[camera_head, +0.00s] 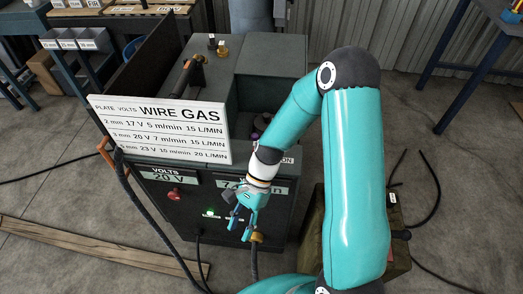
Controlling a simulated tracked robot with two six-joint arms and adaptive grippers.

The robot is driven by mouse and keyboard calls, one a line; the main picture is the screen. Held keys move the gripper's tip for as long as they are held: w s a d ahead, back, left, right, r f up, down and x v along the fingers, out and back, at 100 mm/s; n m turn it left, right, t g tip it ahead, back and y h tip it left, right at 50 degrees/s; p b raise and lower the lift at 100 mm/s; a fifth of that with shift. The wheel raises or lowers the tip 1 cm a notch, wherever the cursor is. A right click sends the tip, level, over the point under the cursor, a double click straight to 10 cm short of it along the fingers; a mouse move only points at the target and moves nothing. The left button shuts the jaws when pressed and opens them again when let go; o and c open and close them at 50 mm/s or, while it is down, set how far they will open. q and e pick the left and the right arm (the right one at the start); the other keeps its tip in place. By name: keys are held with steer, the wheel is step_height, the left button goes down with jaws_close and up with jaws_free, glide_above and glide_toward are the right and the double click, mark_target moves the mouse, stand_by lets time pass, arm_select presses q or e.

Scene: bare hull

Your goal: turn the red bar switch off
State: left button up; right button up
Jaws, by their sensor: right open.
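A small red control (174,194) sits on the dark front panel of a welding machine (262,190), just below the "VOLTS 20 V" display. It is too small to tell whether it is the bar switch or which way it is set. My right gripper (240,226) is open in front of the panel, below the second display and to the right of the red control, apart from it. The gripper and wrist hide part of the panel and second display. My left gripper is not in view.
A white "WIRE GAS" sign (160,129) stands on the machine. A small green light (210,212) glows on the panel. Dark cables hang in front, and a brass-coloured fitting (257,237) is close to the gripper. Wooden planks (90,247) lie on the floor at left.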

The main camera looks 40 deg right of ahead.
steer(key=d+r+m+t, duration=0.2)
steer(key=d+r, duration=0.3)
steer(key=w+d+r+m+t, duration=0.1)
steer(key=d+r+m+t, duration=0.1)
steer(key=d+r, duration=0.3)
steer(key=w+d+r+m+t+b, duration=0.1)
steer(key=d+r+m+t, duration=0.1)
steer(key=d+r+m, duration=0.2)
steer(key=shift+d+r+t, duration=0.15)
steer(key=shift+d+r, duration=0.25)
steer(key=shift+d, duration=0.3)
steer(key=shift+d+r+t, duration=0.15)
steer(key=shift+d+r, duration=0.2)
steer(key=shift+d, duration=0.35)
steer(key=s+d+r+m+t+h, duration=0.2)
steer(key=s+d+r+m+t, duration=0.1)
steer(key=d+r, duration=0.4)
steer(key=b+x, duration=0.1)
steer(key=x, duration=1.5)
steer(key=shift+s+a+f+b, duration=0.1)
steer(key=shift+a+f+b, duration=0.2)
steer(key=shift+b, duration=0.1)
steer(key=shift+c, duration=0.4)
jaws_close()
steer(key=shift+a, duration=0.15)
steer(key=shift+n+g, duration=0.3)
